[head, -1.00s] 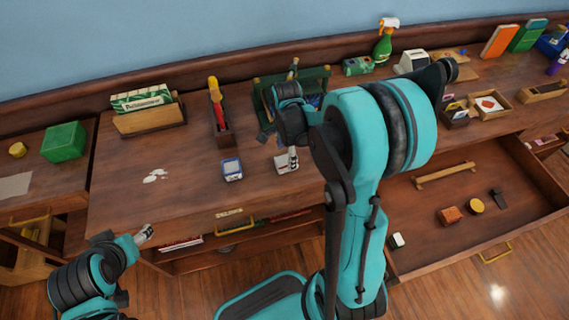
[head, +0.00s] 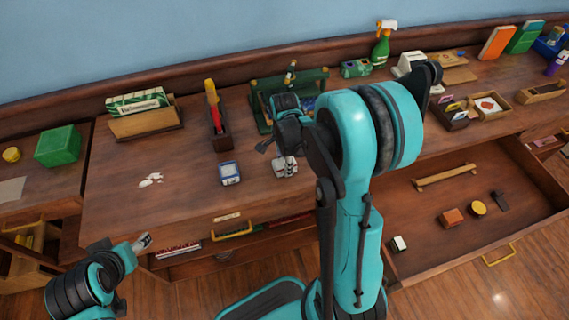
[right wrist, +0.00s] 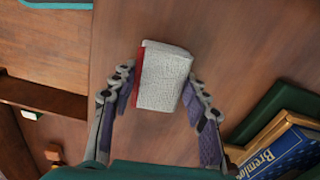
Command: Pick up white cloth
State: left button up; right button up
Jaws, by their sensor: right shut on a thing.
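A white, rough-textured block-like cloth (right wrist: 164,76) with a red left side lies between the fingers of my right gripper (right wrist: 160,98) in the right wrist view. The fingers are closed in on both its sides. In the head view my right gripper (head: 287,158) is low over the desk top, with the white cloth (head: 285,170) at its tips, partly hidden. I cannot tell if the cloth is clear of the desk. My left gripper (head: 142,242) is at the lower left, in front of the desk, too small to read its opening.
A blue-and-white box (head: 229,173) stands just left of the right gripper. White scraps (head: 150,180) lie farther left. A green rack (head: 262,118) with books is behind the gripper. An open drawer (head: 450,185) extends at the right. Desk space between scraps and front edge is clear.

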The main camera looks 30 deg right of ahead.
notch_tip(320, 180, up, 4)
jog(key=shift+r+p, duration=0.2)
jog(key=shift+p, duration=1)
jog(key=s+d+r+p, duration=0.4)
jog(key=s+d+r, duration=0.2)
jog(key=s, duration=0.4)
jog(key=shift+r, duration=0.25)
